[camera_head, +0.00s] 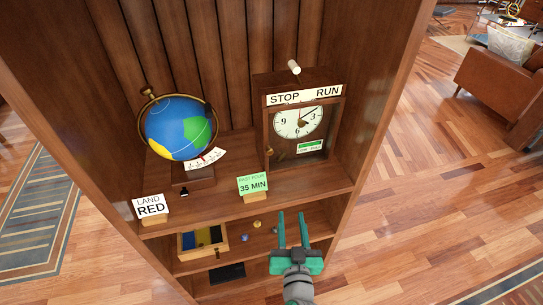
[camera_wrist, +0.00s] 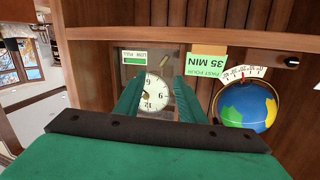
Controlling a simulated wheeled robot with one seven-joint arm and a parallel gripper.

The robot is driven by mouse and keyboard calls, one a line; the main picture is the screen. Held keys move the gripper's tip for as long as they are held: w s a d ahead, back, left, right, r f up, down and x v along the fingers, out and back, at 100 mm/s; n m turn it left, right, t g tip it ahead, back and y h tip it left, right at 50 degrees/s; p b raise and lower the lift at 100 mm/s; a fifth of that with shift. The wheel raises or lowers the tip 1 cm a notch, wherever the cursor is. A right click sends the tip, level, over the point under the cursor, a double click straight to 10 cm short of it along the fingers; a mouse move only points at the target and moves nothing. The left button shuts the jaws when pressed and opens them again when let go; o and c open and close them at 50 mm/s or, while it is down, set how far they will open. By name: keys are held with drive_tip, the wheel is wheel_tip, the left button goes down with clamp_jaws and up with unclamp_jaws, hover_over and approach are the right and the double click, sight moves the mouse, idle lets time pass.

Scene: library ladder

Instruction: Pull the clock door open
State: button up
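The wooden clock (camera_head: 300,122) stands at the right end of the shelf, with a white dial and a STOP / RUN label above it. Its framed clock door (camera_head: 267,126) looks closed over the dial. A small brass knob (camera_head: 270,151) is at the door's lower left. My gripper (camera_head: 293,214) is open and empty, below and in front of the clock and apart from it. In the wrist view, which is upside down, the clock dial (camera_wrist: 155,92) shows between the green fingers, which hide parts of the door.
A globe (camera_head: 180,128) stands left of the clock. A LAND RED card (camera_head: 151,206) and a green 35 MIN card (camera_head: 253,185) stand along the shelf's front edge. A compartment box (camera_head: 203,240) and small balls lie on the lower shelf. The bookcase side (camera_head: 375,130) rises right of the clock.

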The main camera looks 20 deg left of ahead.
sight(270, 153)
drive_tip(key=w+a+r+n+y, duration=0.4)
drive_tip(key=w+a+r, duration=0.15)
drive_tip(key=r, duration=0.35)
drive_tip(key=shift+g, duration=0.4)
drive_tip(key=x, duration=1.1)
drive_tip(key=shift+w+d, duration=0.1)
drive_tip(key=shift+d, duration=0.15)
drive_tip(key=shift+c, duration=0.6)
clamp_jaws()
